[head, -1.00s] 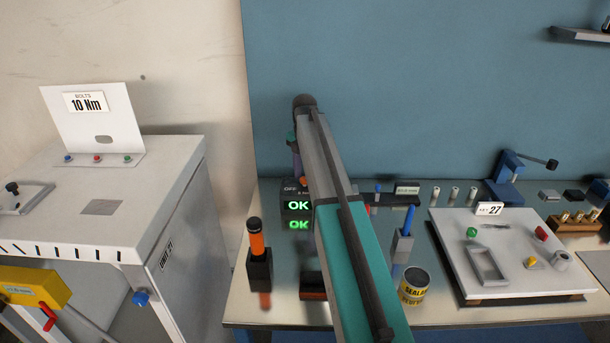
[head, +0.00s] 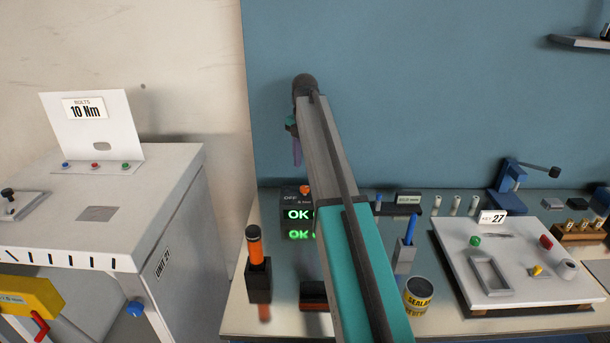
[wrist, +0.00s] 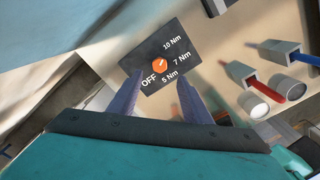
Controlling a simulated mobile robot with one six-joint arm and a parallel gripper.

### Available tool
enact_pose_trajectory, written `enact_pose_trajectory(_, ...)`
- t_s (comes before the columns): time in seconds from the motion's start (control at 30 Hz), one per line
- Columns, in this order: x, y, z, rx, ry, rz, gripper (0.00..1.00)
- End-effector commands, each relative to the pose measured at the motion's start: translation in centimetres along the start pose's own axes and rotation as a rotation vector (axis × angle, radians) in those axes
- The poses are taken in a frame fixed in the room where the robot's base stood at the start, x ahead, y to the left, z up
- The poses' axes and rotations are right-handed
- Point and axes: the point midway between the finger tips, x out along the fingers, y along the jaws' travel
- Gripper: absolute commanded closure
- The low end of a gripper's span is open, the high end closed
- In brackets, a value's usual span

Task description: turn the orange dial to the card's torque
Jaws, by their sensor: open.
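The orange dial (head: 305,190) sits on top of a dark box (head: 290,196) whose front display glows green "OK". In the wrist view the dial (wrist: 160,64) is on a dark face marked OFF, 5, 7 and 10 Nm. Its small pale mark seems to slant up and right, toward 10 Nm. The card (head: 85,108) reads "BOLTS 10 Nm" on a white panel at left. My gripper (head: 297,163) is open and empty, above the dial and apart from it. In the wrist view its purple fingers (wrist: 158,77) stand either side of the dial's line.
An orange-handled tool (head: 255,245) stands in a black holder left of my arm. A blue-handled tool (head: 411,230) and a yellow sealant can (head: 417,295) stand at right. A white tray board (head: 510,235) with loose parts lies farther right. My arm hides part of the bench.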

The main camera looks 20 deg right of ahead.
Motion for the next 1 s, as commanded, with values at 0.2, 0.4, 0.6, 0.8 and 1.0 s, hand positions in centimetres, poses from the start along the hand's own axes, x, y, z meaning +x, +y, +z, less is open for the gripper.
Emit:
enact_pose_trajectory(0.2, -2.9, 0.1, 0.1, 0.000, -0.001, 0.001, 0.56)
enact_pose_trajectory(0.4, -4.8, 0.1, 0.1, 0.000, 0.000, 0.000, 0.56)
enact_pose_trajectory(0.6, -5.6, 0.0, 0.0, 0.000, 0.000, 0.000, 0.56)
enact_pose_trajectory(0.8, -5.6, 0.0, 0.0, 0.000, 0.000, 0.000, 0.56)
enact_pose_trajectory(1.0, -5.6, 0.0, 0.0, 0.000, 0.000, 0.000, 0.56)
